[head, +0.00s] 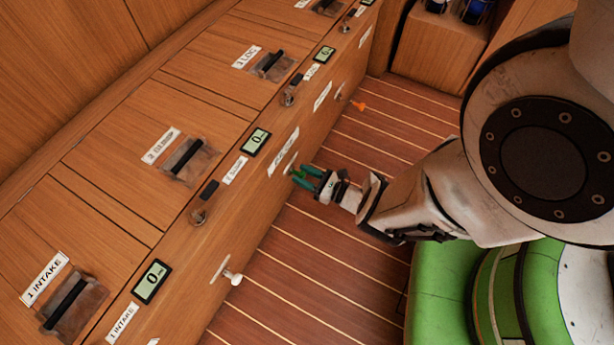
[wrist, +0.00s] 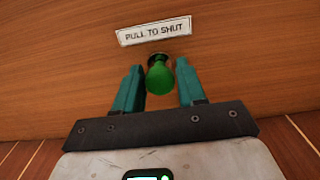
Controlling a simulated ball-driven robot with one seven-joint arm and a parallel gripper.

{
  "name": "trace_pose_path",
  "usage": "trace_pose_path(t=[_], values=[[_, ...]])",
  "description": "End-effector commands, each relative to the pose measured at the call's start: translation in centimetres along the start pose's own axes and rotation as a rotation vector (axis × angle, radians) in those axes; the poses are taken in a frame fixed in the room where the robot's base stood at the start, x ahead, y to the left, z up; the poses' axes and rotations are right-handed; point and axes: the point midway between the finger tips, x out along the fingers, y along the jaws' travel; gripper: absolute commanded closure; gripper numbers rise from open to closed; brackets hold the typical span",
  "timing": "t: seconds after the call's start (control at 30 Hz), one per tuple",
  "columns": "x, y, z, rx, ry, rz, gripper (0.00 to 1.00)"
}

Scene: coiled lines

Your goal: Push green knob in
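The green knob (wrist: 160,77) stands out from the wooden front panel in the wrist view, just below a white label reading "PULL TO SHUT" (wrist: 154,31). My gripper (wrist: 159,80) is open, with one teal finger on each side of the knob. A gap shows between the knob and each finger. In the head view my gripper (head: 303,177) is at the cabinet's front face, below the "2" section, and its fingers mostly hide the knob. How far the knob sticks out is hard to tell.
A white knob (head: 235,278) lies along the same face at the lower left, and an orange knob (head: 358,105) farther up. The counter above carries hatches with black handles (head: 183,156) and small displays (head: 256,141). The striped floor (head: 320,250) beside the cabinet is clear.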

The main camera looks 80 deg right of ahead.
Motion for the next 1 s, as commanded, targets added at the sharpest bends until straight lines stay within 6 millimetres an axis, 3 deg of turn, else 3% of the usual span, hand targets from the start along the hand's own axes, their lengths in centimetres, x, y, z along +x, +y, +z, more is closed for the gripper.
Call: trace_pose_path(t=[0.17, 0.47, 0.57, 1.0], values=[[-0.2, 0.0, -0.1, 0.001, 0.001, -0.001, 0.43], [-0.6, 0.0, -0.1, 0.001, 0.002, -0.003, 0.43], [-1.7, 0.0, -0.1, 0.001, 0.003, -0.005, 0.43], [-9.4, 0.0, -0.2, 0.0, 0.003, -0.004, 0.43]])
